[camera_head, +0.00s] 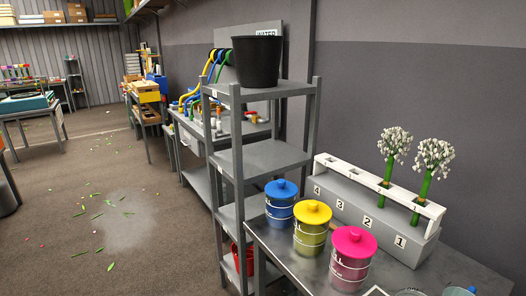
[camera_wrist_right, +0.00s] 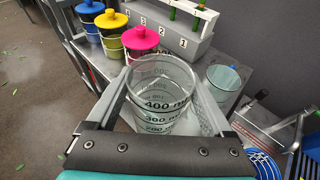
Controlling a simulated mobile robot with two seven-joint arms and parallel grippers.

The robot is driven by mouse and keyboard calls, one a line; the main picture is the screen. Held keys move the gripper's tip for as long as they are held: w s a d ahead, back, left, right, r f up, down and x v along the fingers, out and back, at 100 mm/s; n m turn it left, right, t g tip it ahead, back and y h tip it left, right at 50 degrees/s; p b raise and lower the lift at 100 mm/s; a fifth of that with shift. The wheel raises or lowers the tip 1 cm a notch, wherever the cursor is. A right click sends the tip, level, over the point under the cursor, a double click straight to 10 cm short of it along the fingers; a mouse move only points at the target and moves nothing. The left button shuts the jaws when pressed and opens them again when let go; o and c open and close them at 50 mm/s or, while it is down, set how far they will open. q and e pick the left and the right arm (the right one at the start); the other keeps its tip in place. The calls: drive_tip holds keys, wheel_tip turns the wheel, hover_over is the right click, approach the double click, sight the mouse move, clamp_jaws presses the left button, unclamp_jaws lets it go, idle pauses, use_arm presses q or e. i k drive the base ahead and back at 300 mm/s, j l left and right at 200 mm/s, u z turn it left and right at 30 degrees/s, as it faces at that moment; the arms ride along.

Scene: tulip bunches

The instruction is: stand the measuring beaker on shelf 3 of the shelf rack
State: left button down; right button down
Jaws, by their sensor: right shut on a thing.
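The measuring beaker (camera_wrist_right: 160,100) is clear, with black volume marks such as 400, and shows in the right wrist view. My right gripper (camera_wrist_right: 164,84) has a finger on each side of the beaker and is shut on it. The beaker looks empty. The grey shelf rack (camera_head: 236,150) stands mid-picture in the head view, beyond the table. A black bucket (camera_head: 257,62) stands on its top shelf. The middle shelf (camera_head: 262,158) looks bare. The small shelf labels are too small to read surely.
The metal table (camera_head: 390,271) holds blue (camera_head: 281,202), yellow (camera_head: 311,229) and pink (camera_head: 351,260) lidded jars near the rack. A numbered grey holder (camera_head: 372,215) with white flowers stands behind them. A red bucket (camera_head: 240,258) sits low in the rack. Open floor (camera_head: 130,225) lies left.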

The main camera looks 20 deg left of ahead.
sight(245, 156)
drive_tip(key=i+j, duration=0.2)
drive_tip(key=j, duration=0.15)
drive_tip(key=i+j+u, duration=0.1)
drive_tip(key=j, duration=0.3)
drive_tip(key=i+j, duration=0.3)
drive_tip(key=i+j+u, duration=0.1)
drive_tip(key=j, duration=0.3)
drive_tip(key=i, duration=0.1)
